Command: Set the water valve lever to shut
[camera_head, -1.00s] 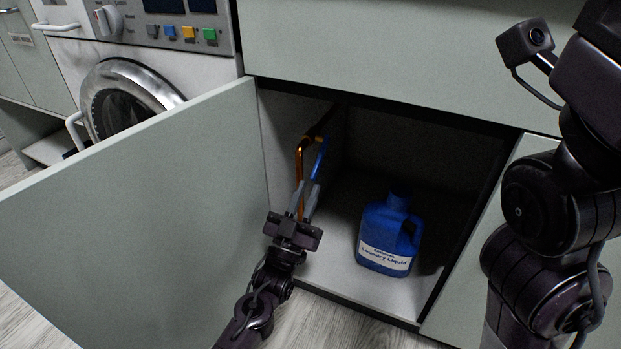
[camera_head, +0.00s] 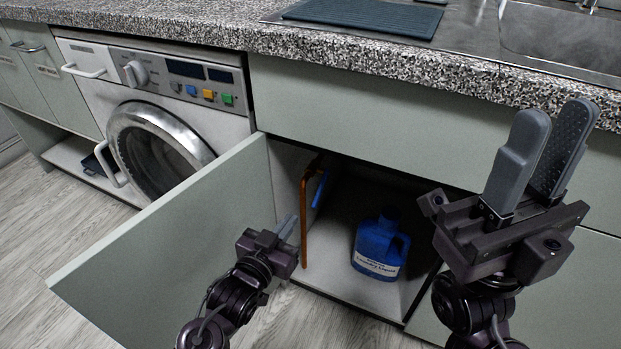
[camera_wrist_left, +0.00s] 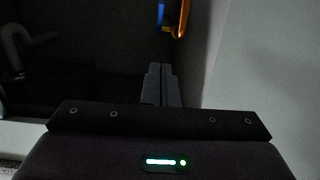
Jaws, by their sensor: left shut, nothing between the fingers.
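The water valve's blue lever (camera_head: 320,189) shows inside the open cabinet, beside the orange-copper pipe (camera_head: 304,225) near the left wall. The lever looks short and slanted; its exact setting is hard to tell. In the left wrist view, a bit of the blue lever (camera_wrist_left: 161,14) and the pipe (camera_wrist_left: 181,18) show at the top, beyond the fingertips. My left gripper (camera_head: 289,226) is shut and empty at the cabinet opening, left of the pipe and below the lever, apart from the lever. It also shows in the left wrist view (camera_wrist_left: 161,70). My right gripper (camera_head: 556,112) is raised, fingers up, slightly open and empty.
The cabinet door (camera_head: 170,255) stands open on the left, beside my left arm. A blue laundry liquid bottle (camera_head: 378,246) stands on the cabinet floor, right of the pipe. A washing machine (camera_head: 160,140) is behind the door. The counter edge (camera_head: 400,75) runs above.

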